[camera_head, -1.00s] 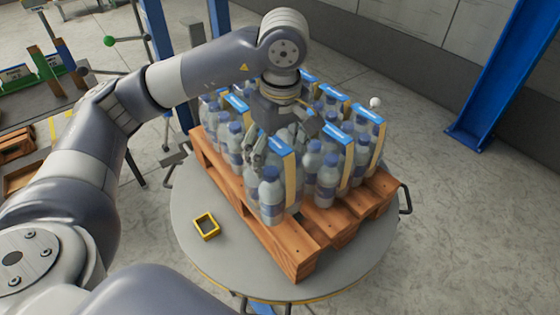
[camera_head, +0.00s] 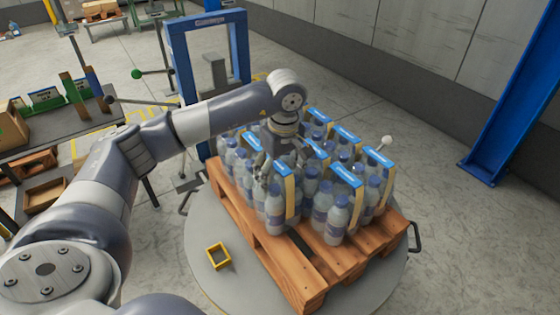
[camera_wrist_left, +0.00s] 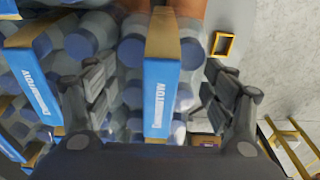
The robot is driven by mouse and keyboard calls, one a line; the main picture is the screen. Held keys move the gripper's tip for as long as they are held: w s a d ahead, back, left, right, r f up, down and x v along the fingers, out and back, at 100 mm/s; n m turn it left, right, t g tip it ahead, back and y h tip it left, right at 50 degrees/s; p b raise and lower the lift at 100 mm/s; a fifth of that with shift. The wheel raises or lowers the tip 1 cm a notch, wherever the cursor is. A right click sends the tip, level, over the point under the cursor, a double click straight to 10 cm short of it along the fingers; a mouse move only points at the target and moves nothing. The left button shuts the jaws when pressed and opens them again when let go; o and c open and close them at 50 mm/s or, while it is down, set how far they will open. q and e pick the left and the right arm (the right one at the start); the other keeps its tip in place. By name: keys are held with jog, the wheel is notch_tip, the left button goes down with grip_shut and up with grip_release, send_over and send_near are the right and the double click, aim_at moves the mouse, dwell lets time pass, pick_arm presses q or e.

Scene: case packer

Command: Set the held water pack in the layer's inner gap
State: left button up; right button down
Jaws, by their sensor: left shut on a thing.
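My left gripper (camera_head: 268,178) reaches down over the near left part of the bottle layer, shut on a water pack (camera_head: 276,212). The pack has clear bottles with blue caps and a blue-topped cardboard band. In the left wrist view, the fingers (camera_wrist_left: 160,100) stand on either side of the held pack's band (camera_wrist_left: 160,85). The held pack is upright, beside a neighbouring pack (camera_head: 338,215) on its right. Other packs stand behind it on the wooden pallet (camera_head: 290,268). My arm and gripper hide part of the layer, and the inner gap cannot be made out clearly. My right gripper is not in view.
The pallet sits on a round grey turntable (camera_head: 205,285). A small yellow frame (camera_head: 218,256) lies on the turntable at the left. A blue frame (camera_head: 208,60) stands behind, and a blue post (camera_head: 510,100) at right. A work table (camera_head: 60,135) is at left.

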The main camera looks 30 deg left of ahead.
pick_arm(q)
jog(key=shift+w+f, duration=0.1)
jog(key=o, duration=2)
jog(key=shift+f, duration=0.1)
jog(key=shift+o, duration=0.2)
jog(key=shift+r, duration=0.3)
jog(key=r+b, duration=0.1)
jog(key=r, duration=0.1)
jog(key=r+b, duration=0.1)
jog(key=r, duration=0.3)
jog(key=shift+s+d+b, duration=0.25)
jog(key=shift+d+b, duration=0.15)
notch_tip(320, 180, up, 4)
jog(key=shift+s+d+f, duration=0.1)
jog(key=shift+d, duration=0.05)
jog(key=shift+s+r, duration=0.1)
jog(key=shift+r, duration=0.7)
jog(key=shift+d, duration=0.15)
